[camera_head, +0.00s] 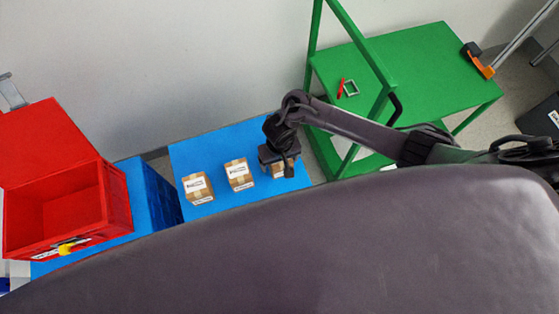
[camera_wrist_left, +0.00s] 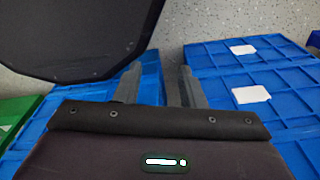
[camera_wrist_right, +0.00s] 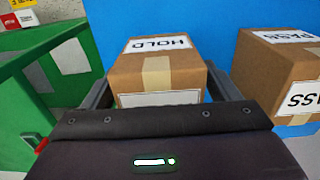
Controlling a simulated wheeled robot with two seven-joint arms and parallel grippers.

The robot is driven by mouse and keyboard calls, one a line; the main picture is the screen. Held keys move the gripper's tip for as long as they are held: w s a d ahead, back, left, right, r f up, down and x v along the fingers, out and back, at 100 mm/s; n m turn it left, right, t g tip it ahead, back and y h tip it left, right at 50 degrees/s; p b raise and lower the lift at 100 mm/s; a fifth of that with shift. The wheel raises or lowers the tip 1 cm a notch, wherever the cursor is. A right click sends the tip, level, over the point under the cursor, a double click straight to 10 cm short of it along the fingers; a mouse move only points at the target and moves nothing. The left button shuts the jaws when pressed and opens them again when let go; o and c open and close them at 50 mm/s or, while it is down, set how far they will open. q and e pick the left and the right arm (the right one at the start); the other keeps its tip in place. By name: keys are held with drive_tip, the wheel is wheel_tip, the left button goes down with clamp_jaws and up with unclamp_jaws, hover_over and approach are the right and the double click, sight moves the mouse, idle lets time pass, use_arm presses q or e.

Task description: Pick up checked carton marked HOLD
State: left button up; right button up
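The carton marked HOLD (camera_wrist_right: 157,66) is a brown box with tape and white labels, seen in the right wrist view. In the head view the right-hand carton (camera_head: 277,170) on the blue surface is partly hidden under my right gripper (camera_head: 281,158). My right gripper's fingers (camera_wrist_right: 158,88) are spread wide, one along each side of the HOLD carton. I cannot tell whether they touch it. My left gripper (camera_wrist_left: 159,86) shows only in its own wrist view, fingers apart and empty, above blue crates.
A carton marked PASS (camera_wrist_right: 285,68) stands close right of the HOLD carton. Two cartons, the middle one (camera_head: 239,174) and the left one (camera_head: 197,188), stand in the row. An open red crate (camera_head: 118,200) is at left, a green cart (camera_head: 430,75) at right.

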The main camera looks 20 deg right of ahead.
use_arm(q)
drive_tip(key=shift+s, duration=0.5)
use_arm(e)
drive_tip(key=c, duration=1)
drive_tip(key=shift+r, duration=0.1)
drive_tip(key=shift+c, duration=0.2)
